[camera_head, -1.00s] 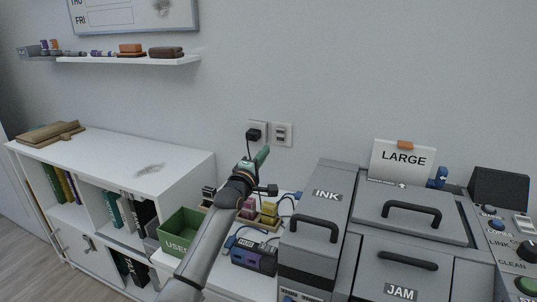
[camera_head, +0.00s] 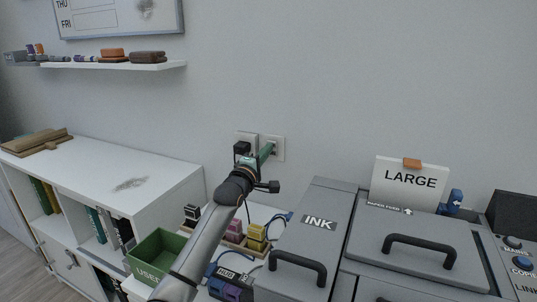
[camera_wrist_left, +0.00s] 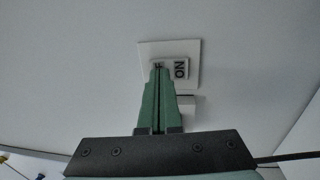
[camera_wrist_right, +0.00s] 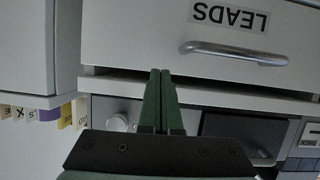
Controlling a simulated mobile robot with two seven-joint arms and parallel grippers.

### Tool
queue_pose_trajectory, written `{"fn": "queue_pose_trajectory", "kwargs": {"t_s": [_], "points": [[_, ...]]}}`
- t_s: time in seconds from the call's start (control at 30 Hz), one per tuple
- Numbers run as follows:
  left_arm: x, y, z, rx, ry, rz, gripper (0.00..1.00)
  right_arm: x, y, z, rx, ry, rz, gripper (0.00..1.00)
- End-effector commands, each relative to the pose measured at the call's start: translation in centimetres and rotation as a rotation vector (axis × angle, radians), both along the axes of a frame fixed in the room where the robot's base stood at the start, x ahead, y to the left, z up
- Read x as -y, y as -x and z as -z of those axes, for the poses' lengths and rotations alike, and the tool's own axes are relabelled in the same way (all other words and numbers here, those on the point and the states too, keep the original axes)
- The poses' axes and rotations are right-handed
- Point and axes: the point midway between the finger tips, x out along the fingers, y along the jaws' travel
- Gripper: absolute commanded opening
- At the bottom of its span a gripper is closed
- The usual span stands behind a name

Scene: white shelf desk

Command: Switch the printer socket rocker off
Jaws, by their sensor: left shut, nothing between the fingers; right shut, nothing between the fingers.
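The socket rocker (camera_wrist_left: 182,69) is a small grey rocker on a white wall plate (camera_wrist_left: 188,50). "ON" shows on its right side, and part of the other lettering shows by the fingertips. My left gripper (camera_wrist_left: 158,69) is shut and empty, its tips over the rocker's left side; I cannot tell whether they touch. In the head view, my left gripper (camera_head: 268,148) covers part of the wall plate (camera_head: 279,147). A black plug (camera_head: 242,147) sits in the socket beside it. My right gripper (camera_wrist_right: 160,71) is shut and empty, below a drawer marked "LEADS" (camera_wrist_right: 225,30).
The grey printer (camera_head: 395,250) with the "INK" lid stands at right. A green bin (camera_head: 158,255) and coloured cartridges (camera_head: 257,236) are on the desk below my left arm. A white shelf unit (camera_head: 100,180) is at left. The wall around the plate is bare.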

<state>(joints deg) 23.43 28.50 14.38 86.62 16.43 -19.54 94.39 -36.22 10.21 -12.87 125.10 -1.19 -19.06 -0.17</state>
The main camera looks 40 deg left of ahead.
Motion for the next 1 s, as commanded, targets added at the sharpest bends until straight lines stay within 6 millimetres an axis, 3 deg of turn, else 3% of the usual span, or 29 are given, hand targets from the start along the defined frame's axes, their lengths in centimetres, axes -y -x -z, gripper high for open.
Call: {"fn": "queue_pose_trajectory", "kwargs": {"t_s": [0.53,0.67,0.7,1.0], "points": [[-0.1,0.0,-0.4,-0.007,0.003,-0.001,0.00,0.0,-0.1,-0.9,0.009,-0.001,0.000,0.00],[-0.2,-0.4,-1.0,-0.037,0.014,-0.002,0.00,-0.3,1.8,1.9,-0.152,-0.002,0.005,0.00],[-0.2,-0.4,-0.3,-0.038,0.013,-0.002,0.00,-0.3,1.8,2.4,-0.150,-0.003,0.005,0.00],[-0.2,-0.3,-0.2,-0.036,0.012,-0.002,0.00,-0.2,1.9,2.8,-0.161,-0.002,0.005,0.00]]}}
